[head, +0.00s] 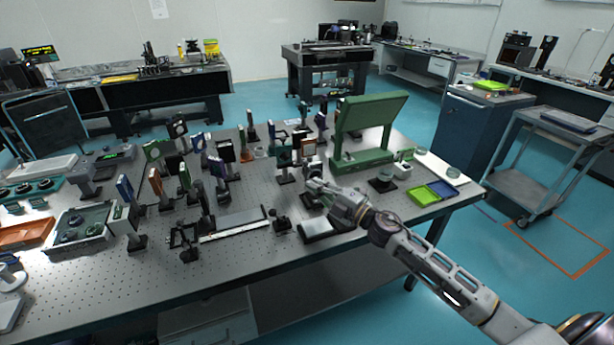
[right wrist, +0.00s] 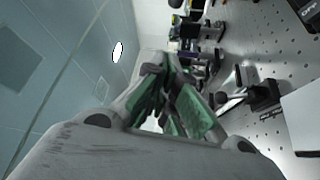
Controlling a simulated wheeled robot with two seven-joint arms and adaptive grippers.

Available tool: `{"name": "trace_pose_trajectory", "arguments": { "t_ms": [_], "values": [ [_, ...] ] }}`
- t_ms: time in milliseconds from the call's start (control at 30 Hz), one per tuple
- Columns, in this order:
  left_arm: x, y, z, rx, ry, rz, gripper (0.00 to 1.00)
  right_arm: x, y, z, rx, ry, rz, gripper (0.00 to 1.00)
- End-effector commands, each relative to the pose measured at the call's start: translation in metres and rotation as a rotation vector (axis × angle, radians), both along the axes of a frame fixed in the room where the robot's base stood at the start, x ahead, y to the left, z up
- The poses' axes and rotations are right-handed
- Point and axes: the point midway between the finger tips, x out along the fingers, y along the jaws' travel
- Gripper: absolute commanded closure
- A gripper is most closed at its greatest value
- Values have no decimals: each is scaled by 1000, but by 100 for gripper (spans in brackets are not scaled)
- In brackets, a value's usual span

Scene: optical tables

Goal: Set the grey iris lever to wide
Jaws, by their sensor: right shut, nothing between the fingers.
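My right gripper (head: 314,187) reaches in from the right over the optical table and is shut and empty. In the right wrist view its green-padded fingers (right wrist: 175,103) are close together. A dark post mount (right wrist: 262,94) with a light grey piece sticking out lies just right of the fingers in that view, apart from them. I cannot tell whether that piece is the iris lever. In the head view a dark green round mount (head: 284,156) stands behind the gripper. The lever and its setting are too small to make out. My left gripper is not in view.
The perforated table (head: 255,262) carries several mounts on posts. A large green stand (head: 362,155) rises behind the right arm. A flat pale-topped box (head: 318,229) lies in front of the gripper. Green and blue trays (head: 424,196) sit at the right edge.

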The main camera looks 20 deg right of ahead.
Motion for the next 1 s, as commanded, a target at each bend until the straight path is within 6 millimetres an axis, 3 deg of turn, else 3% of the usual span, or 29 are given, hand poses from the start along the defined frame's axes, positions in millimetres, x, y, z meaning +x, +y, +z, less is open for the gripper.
{"name": "trace_pose_trajectory", "arguments": {
  "t_ms": [1000],
  "values": [
    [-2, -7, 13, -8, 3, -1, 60, 50, 30, 9, 1, -2, 0, 100]
  ]
}}
